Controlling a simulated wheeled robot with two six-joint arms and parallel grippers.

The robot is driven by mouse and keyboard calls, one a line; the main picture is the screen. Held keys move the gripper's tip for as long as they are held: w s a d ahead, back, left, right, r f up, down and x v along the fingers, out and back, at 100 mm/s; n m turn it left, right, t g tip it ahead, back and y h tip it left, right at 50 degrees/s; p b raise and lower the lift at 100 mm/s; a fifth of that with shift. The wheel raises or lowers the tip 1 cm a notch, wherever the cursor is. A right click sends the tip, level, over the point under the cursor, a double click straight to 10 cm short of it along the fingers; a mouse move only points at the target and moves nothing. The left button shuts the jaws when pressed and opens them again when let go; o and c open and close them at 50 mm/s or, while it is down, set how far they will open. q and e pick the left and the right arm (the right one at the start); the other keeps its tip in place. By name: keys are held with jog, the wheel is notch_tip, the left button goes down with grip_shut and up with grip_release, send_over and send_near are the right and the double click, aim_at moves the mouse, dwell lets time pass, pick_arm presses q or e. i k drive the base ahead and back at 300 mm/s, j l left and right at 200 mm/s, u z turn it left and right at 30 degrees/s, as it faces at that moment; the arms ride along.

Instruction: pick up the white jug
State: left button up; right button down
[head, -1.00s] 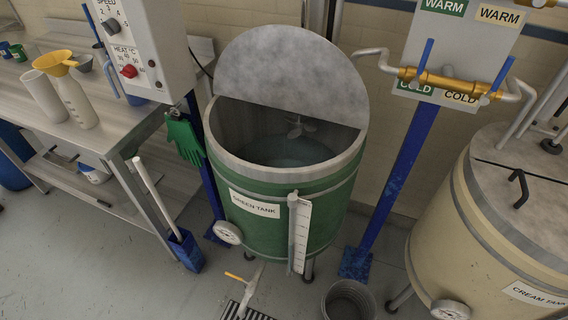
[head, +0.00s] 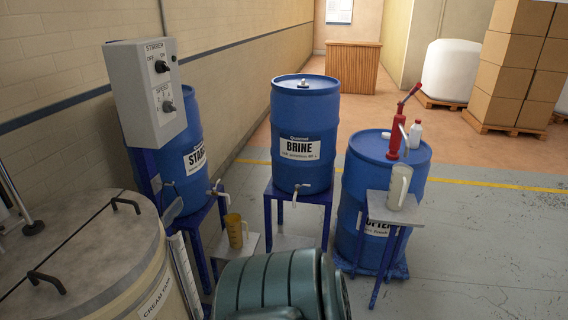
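The white jug (head: 399,187) stands upright on a small grey-topped stand (head: 395,212) with blue legs. The stand is in front of a blue drum (head: 362,240) at the right of the head view, and hides part of its label. The jug looks pale grey-white, with its handle toward the right. Neither of my grippers is in view, so nothing shows near the jug.
A red hand pump (head: 397,139) and a small white bottle (head: 415,133) top that drum. The brine drum (head: 304,132) stands left of it. A teal ribbed object (head: 275,288) fills the bottom centre. Open floor (head: 480,240) lies right.

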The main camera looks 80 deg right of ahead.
aim_at(401, 175)
jog(key=z, duration=3.6)
jog(key=u, duration=4.05)
jog(key=z, duration=3.8)
